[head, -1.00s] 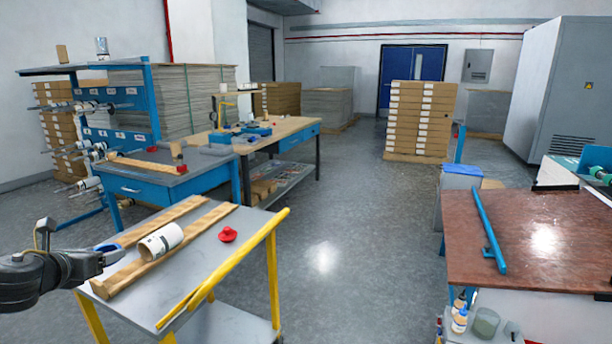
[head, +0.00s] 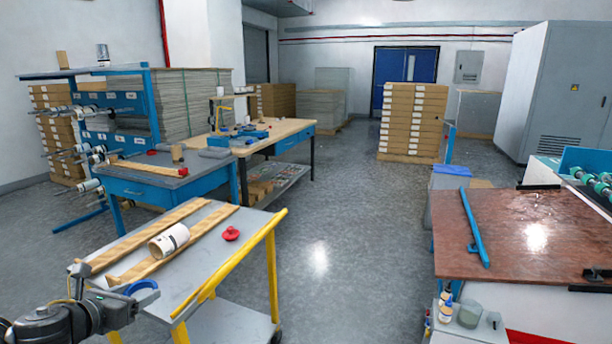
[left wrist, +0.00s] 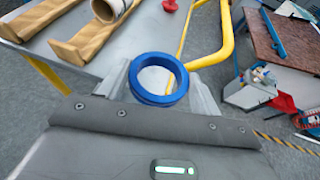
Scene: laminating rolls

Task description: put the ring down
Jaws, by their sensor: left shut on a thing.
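A blue ring (left wrist: 159,99) is held between the fingers of my left gripper (left wrist: 160,78). In the head view the ring (head: 143,285) shows at the tip of my left gripper (head: 140,291), at the near left side of a grey-topped cart (head: 215,263). The ring appears to be held above the cart top, apart from the things on it. Its height over the top is hard to judge. My right gripper is not clearly seen.
On the cart, two wooden rails (head: 185,253) carry a white-labelled roll (head: 168,241), with a red knob-like piece (head: 231,234) beside them. A yellow handle (head: 240,265) runs along the right side. A brown-topped table (head: 530,235) stands right.

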